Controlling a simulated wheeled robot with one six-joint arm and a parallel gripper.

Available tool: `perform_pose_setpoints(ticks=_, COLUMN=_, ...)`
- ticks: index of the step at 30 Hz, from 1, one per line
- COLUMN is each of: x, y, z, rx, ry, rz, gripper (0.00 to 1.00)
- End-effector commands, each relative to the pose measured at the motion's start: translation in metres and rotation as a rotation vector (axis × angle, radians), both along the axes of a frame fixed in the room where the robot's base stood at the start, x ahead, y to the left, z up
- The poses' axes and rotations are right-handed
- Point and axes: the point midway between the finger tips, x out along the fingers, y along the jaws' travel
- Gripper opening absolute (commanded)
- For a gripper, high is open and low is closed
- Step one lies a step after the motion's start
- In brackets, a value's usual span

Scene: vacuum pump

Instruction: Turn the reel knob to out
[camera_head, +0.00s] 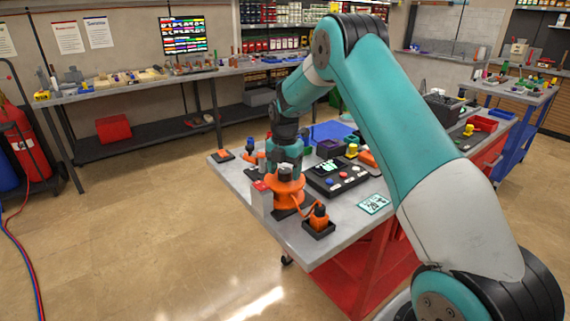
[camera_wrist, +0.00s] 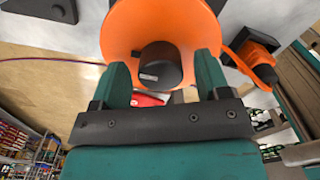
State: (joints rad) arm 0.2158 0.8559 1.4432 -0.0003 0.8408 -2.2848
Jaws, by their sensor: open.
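The orange reel (camera_head: 290,195) stands on the near left part of the grey worktable (camera_head: 240,178). In the wrist view the reel (camera_wrist: 120,28) fills the top middle, with a round black knob (camera_wrist: 160,62) on its face. The knob has a small pale label, too small to read. My gripper (camera_wrist: 162,68) is open, its two teal fingers on either side of the knob. There seems to be a gap on each side; contact cannot be told. In the head view my gripper (camera_head: 285,158) is right above the reel and largely hides the knob.
A black panel with coloured buttons (camera_head: 337,178) sits right of the reel. An orange and black part (camera_head: 319,219) is in front, beside a printed card (camera_head: 373,204). Bins crowd the table's far side.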

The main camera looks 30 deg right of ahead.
Motion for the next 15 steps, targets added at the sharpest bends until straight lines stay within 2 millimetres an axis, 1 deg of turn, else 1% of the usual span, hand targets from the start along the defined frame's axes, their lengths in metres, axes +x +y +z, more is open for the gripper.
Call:
perform_pose_setpoints(ticks=2, x=0.000, y=0.000, z=0.004, rx=0.000, ry=-0.001, rz=0.000, gripper=0.69)
perform_pose_setpoints(ticks=5, x=0.001, y=0.000, z=0.016, rx=-0.001, ry=-0.004, rz=0.000, gripper=0.69)
perform_pose_setpoints(ticks=8, x=0.001, y=0.000, z=0.036, rx=-0.002, ry=-0.005, rz=0.000, gripper=0.69)
perform_pose_setpoints(ticks=15, x=0.001, y=0.000, z=0.099, rx=-0.001, ry=-0.006, rz=0.000, gripper=0.69)
